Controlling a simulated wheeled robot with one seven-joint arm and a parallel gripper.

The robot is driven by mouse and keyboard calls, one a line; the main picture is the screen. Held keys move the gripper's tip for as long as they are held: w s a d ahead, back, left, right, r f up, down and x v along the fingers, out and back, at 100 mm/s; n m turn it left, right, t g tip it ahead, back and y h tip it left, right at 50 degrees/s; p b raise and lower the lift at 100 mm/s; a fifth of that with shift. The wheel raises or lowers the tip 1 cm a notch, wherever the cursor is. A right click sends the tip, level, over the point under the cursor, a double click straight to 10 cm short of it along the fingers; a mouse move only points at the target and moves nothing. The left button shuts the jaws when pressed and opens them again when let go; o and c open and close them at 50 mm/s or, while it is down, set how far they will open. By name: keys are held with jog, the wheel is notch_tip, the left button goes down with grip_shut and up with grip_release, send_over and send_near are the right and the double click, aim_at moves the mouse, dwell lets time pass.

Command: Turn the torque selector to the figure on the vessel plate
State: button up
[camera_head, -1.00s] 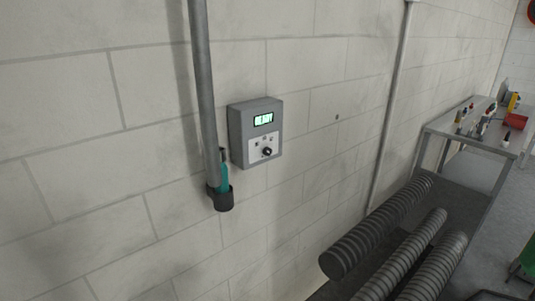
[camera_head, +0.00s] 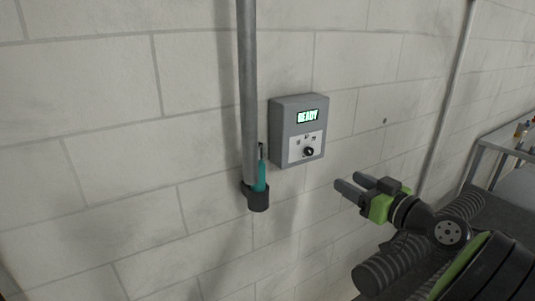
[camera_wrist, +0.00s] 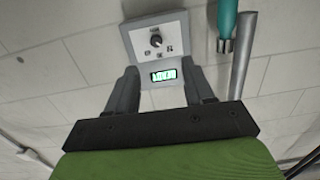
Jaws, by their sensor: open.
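A grey control box (camera_head: 283,133) is fixed to the wall, with a lit green display (camera_head: 307,116) reading "READY". Below the display is a pale panel with a black round selector knob (camera_head: 308,151) and small marks around it, too small to read. In the wrist view the box appears upside down, with the knob (camera_wrist: 156,41) above the display (camera_wrist: 163,75). My gripper (camera_head: 349,189) is open and empty, to the right of and below the box, apart from it. In the wrist view the box shows beyond and between the fingers (camera_wrist: 158,88). No vessel plate is recognisable.
A vertical grey pipe (camera_head: 247,90) runs down the wall left of the box. A teal tool (camera_head: 261,176) stands in a black holder (camera_head: 257,198) there. Ribbed dark cylinders (camera_head: 380,272) lie below my arm. A bench (camera_head: 508,150) with small items stands at the right.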

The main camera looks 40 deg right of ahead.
jog(key=s, duration=0.1)
jog(key=p, duration=0.2)
send_near(311, 152)
jog(key=shift+t, duration=0.3)
jog(key=w, duration=0.2)
jog(key=w+d, duration=0.1)
jog(key=w, duration=0.5)
jog(key=shift+w+d+f, duration=0.15)
jog(key=shift+d+f, duration=0.05)
jog(key=shift+d, duration=0.15)
jog(key=shift+c, duration=0.4)
grip_shut()
